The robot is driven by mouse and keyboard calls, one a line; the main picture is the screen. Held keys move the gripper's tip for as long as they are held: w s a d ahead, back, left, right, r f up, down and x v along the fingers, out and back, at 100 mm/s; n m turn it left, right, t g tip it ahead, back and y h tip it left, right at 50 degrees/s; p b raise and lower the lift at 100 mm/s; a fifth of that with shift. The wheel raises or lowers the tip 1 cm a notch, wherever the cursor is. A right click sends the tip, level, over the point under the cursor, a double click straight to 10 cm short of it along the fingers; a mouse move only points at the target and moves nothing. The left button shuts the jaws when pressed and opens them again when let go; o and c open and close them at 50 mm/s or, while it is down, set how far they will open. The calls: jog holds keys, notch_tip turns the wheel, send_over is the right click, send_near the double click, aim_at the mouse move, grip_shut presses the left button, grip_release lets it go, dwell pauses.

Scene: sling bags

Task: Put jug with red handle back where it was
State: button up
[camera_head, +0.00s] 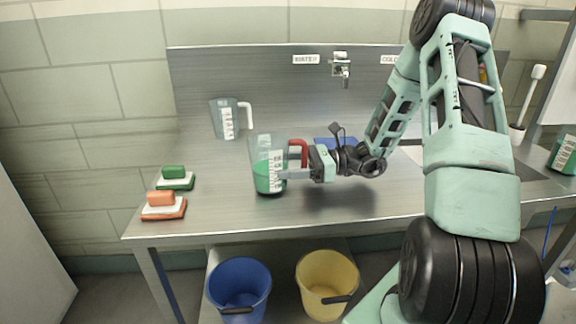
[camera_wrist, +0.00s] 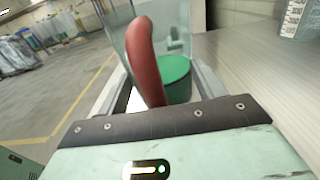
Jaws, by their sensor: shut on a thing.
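The jug with the red handle (camera_head: 267,170) is clear, with a white scale and green liquid in its lower part. It is upright at the front middle of the metal table; I cannot tell whether its base touches the top. My gripper (camera_head: 298,164) is at its right side, shut on the red handle. In the wrist view the red handle (camera_wrist: 147,60) stands between the fingers, with the green liquid (camera_wrist: 178,78) behind it. The fingertips are partly hidden.
A jug with a white handle (camera_head: 229,119) stands behind, to the left. Green (camera_head: 175,178) and orange (camera_head: 163,206) brushes lie at the table's left front. Blue (camera_head: 240,285) and yellow (camera_head: 327,280) buckets stand below. A tap (camera_head: 341,68) is at the back.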

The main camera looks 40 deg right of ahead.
jog(key=shift+f, duration=0.15)
jog(key=o, duration=1.3)
jog(key=shift+o, duration=0.2)
jog(key=shift+s+d, duration=0.1)
jog(key=shift+d, duration=0.1)
jog(key=v, duration=1.1)
jog(key=shift+s+d, duration=0.2)
jog(key=shift+d, duration=0.05)
